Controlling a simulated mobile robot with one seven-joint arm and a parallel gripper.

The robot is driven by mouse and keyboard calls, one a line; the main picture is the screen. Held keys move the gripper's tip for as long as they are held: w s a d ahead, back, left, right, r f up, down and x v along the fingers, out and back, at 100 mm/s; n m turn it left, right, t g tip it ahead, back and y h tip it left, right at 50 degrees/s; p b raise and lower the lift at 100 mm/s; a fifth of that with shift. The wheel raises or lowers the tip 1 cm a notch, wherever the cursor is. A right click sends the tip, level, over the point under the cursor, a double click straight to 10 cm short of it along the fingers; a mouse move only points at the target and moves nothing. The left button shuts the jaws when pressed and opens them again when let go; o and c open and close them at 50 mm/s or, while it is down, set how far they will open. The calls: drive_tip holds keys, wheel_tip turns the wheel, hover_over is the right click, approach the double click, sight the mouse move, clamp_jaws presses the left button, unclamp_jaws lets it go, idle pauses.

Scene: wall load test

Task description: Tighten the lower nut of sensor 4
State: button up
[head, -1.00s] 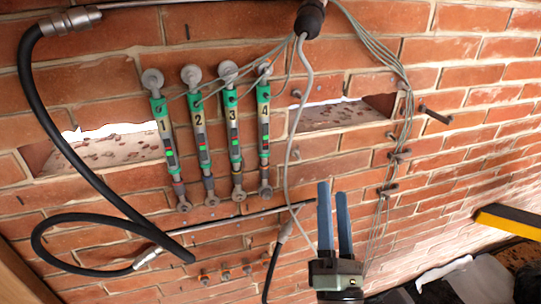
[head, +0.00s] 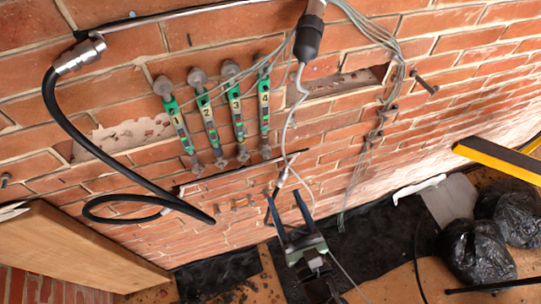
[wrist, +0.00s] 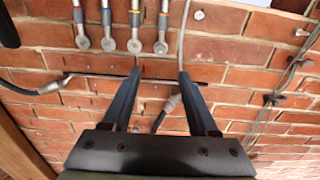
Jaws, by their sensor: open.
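Sensor 4 (head: 264,102) is the rightmost of the green sensors on the brick wall, marked with a 4. Its lower nut (head: 266,152) is at the bottom end; in the wrist view the lower nut (wrist: 160,47) shows as a round metal eye at top centre. My gripper (head: 286,208) is open and empty, below and slightly right of sensor 4, apart from the wall fittings. In the wrist view its two blue-grey fingers (wrist: 153,80) point up toward the wall, with the nut above and between their tips.
Sensors 1 (head: 178,122), 2 (head: 206,115) and 3 (head: 234,110) stand left of sensor 4. A black hose (head: 110,172) loops at left. A grey cable (head: 291,120) hangs right of sensor 4. A wooden board (head: 80,250), black bags (head: 478,250) and a yellow level (head: 500,160) lie around.

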sight(267, 155)
drive_tip(key=x, duration=1.1)
drive_tip(key=shift+p, duration=0.3)
clamp_jaws()
